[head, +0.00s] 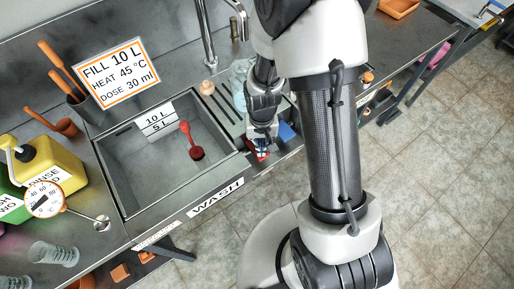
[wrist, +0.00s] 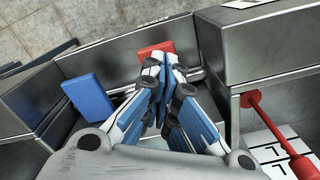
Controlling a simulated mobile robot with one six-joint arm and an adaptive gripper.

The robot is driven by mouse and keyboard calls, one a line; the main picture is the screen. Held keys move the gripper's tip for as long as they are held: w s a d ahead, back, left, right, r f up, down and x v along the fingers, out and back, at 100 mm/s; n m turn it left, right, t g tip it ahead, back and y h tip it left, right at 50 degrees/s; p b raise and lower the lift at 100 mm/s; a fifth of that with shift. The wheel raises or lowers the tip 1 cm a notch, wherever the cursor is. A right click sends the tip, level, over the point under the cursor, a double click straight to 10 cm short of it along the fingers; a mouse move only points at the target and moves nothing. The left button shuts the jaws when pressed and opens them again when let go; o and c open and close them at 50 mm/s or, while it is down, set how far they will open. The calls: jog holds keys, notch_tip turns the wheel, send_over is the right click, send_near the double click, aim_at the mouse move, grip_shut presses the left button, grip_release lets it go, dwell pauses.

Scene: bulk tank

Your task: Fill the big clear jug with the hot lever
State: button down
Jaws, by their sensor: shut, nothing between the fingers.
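My gripper (wrist: 164,62) is shut and empty at the front edge of the sink unit. It also shows in the head view (head: 262,143). A red lever plate (wrist: 157,47) lies just beyond my fingertips, partly covered by them; I cannot tell whether they touch it. A blue lever plate (wrist: 89,96) is left of my gripper in the wrist view and right of it in the head view (head: 287,131). A clear bluish vessel (head: 239,75), perhaps the big jug, stands behind the sink's right end, partly hidden by my arm. I see no water stream.
The steel sink (head: 120,180) holds a red long-handled piece (head: 190,140) and a 10 L / 5 L label (head: 156,120). A tall tap (head: 207,35) stands behind. Yellow jug (head: 48,165), dial (head: 44,199) and clear ribbed cups (head: 54,254) crowd the left. Tiled floor (head: 430,150) is open at right.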

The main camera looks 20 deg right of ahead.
jog(key=shift+f+b, duration=0.9)
jog(key=shift+f, duration=0.35)
jog(key=shift+r, duration=0.2)
dwell(1.2)
notch_tip(320, 180, up, 5)
jog(key=p, duration=0.4)
